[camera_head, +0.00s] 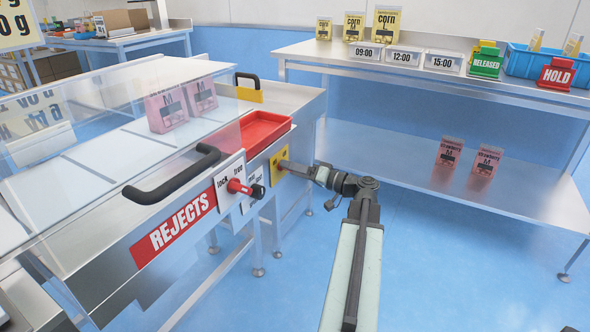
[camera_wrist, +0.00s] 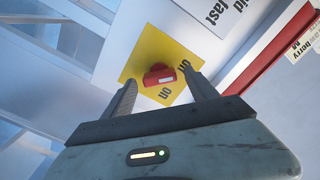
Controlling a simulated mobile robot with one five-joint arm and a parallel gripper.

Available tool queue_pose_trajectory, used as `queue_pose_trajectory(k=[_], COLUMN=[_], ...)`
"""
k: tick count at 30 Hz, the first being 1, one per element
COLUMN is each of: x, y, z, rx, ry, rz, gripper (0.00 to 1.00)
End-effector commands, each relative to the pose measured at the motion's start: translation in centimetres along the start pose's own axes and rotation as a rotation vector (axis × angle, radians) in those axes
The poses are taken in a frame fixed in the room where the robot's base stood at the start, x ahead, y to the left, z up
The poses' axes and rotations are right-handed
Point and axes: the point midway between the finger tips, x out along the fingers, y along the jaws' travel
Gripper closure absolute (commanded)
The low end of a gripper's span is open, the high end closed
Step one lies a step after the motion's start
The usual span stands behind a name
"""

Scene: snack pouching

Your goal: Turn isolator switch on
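The isolator switch is a red knob (camera_wrist: 159,75) on a yellow plate (camera_wrist: 137,66) on the machine's front. The plate also shows in the head view (camera_head: 279,158), partly hidden by my gripper. My gripper (camera_head: 287,166) reaches it from the right. In the wrist view, my gripper's fingers (camera_wrist: 161,79) are apart, one on each side of the knob, with visible gaps between them and it. The knob's white mark lies about level in that view. Lettering that looks like "on" shows on the plate below and right of the knob.
A red lock knob (camera_head: 238,186) and a black handle (camera_head: 172,178) on the rejects cover (camera_head: 95,135) are left of the plate. A red tray (camera_head: 262,132) lies above it. A steel bench (camera_head: 420,78) stands right; the blue floor between is open.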

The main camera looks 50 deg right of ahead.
Motion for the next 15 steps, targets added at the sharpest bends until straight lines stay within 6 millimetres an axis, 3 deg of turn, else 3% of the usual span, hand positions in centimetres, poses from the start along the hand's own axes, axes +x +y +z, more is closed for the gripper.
queue_pose_trajectory(k=[1,6,7,15], x=[-0.02,-0.06,-0.06,-0.33], y=[0.0,0.02,0.02,0.2], z=[0.0,-0.01,-0.02,-0.18], rx=[0.0,0.0,0.0,0.03], ry=[0.0,0.0,0.0,0.004], rz=[0.0,0.0,0.0,0.004], gripper=[0.44,0.91,0.95,0.95])
